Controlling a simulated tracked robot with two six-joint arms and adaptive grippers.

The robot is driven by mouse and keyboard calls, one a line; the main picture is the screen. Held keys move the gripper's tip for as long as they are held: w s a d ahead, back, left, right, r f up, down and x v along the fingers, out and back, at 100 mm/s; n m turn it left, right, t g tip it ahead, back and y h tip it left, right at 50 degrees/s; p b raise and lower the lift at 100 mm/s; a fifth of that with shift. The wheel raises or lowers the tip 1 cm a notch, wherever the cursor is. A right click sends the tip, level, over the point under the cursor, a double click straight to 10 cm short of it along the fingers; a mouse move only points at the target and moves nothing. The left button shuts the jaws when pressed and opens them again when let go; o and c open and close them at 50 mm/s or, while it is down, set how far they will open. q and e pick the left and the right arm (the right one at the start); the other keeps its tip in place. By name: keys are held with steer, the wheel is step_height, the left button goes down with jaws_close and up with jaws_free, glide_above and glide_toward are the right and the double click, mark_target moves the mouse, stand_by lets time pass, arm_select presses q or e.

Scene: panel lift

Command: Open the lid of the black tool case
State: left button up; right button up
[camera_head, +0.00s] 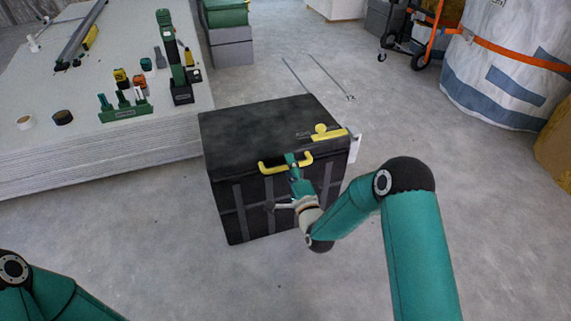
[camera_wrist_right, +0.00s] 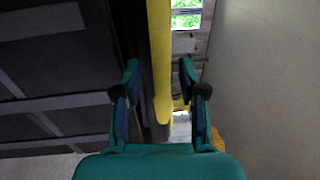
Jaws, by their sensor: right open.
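The black tool case (camera_head: 234,205) stands on the concrete floor in the middle of the head view. Its lid (camera_head: 255,122) is down. A yellow handle (camera_head: 268,168) runs along the upper front edge. My right gripper (camera_head: 291,160) is at the middle of this handle. In the right wrist view the open fingers (camera_wrist_right: 159,72) have the yellow handle (camera_wrist_right: 161,50) between them, with the dark case front on the left. Whether the fingers touch the handle cannot be told. My left arm shows only at the bottom left corner of the head view; its gripper is out of view.
Green and grey boxes (camera_head: 231,48) stand behind. An orange hand truck (camera_head: 427,38) and white bulk bag are back right. Floor around the case is mostly clear.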

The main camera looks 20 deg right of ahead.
steer(key=shift+a, duration=0.15)
steer(key=shift+a, duration=0.1)
jaws_close()
